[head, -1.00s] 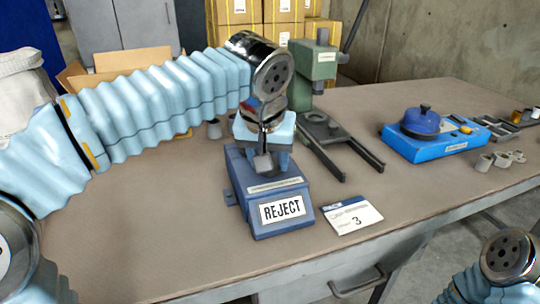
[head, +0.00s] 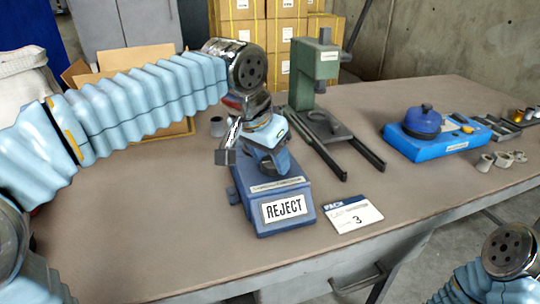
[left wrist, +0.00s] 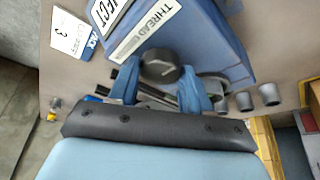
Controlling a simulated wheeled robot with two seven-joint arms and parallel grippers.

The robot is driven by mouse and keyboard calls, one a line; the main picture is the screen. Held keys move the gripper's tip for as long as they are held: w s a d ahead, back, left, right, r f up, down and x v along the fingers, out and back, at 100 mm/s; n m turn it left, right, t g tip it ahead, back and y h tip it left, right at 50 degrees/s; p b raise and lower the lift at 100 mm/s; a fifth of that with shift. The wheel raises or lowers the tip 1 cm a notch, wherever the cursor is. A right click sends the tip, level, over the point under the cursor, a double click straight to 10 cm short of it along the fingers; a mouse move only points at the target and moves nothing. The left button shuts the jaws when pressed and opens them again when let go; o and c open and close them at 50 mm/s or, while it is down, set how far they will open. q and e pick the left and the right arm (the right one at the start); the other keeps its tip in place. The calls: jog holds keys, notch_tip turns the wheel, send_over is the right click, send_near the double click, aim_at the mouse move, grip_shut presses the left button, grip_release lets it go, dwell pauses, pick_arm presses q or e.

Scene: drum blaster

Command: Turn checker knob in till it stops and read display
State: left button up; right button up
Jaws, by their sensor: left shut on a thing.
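The blue thread checker (head: 262,197) stands on the workbench, and its front display (head: 285,208) reads REJECT. It also shows in the left wrist view (left wrist: 215,35), upside down, with a label starting THREAD. My left gripper (head: 268,150) is over the back of the checker, tilted. In the left wrist view its blue fingers (left wrist: 162,88) are on either side of the dark round checker knob (left wrist: 160,65) and shut on it.
A white card marked 3 (head: 354,214) lies right of the checker. A green press (head: 313,75) with two dark rails stands behind it.

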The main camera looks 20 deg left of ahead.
dwell(0.8)
pick_arm(q)
jog(key=o, duration=1)
jog(key=p+v, duration=0.1)
jog(key=v, duration=1.2)
jog(key=shift+s+r, duration=0.2)
jog(key=shift+r, duration=0.05)
jog(key=shift+o, duration=0.2)
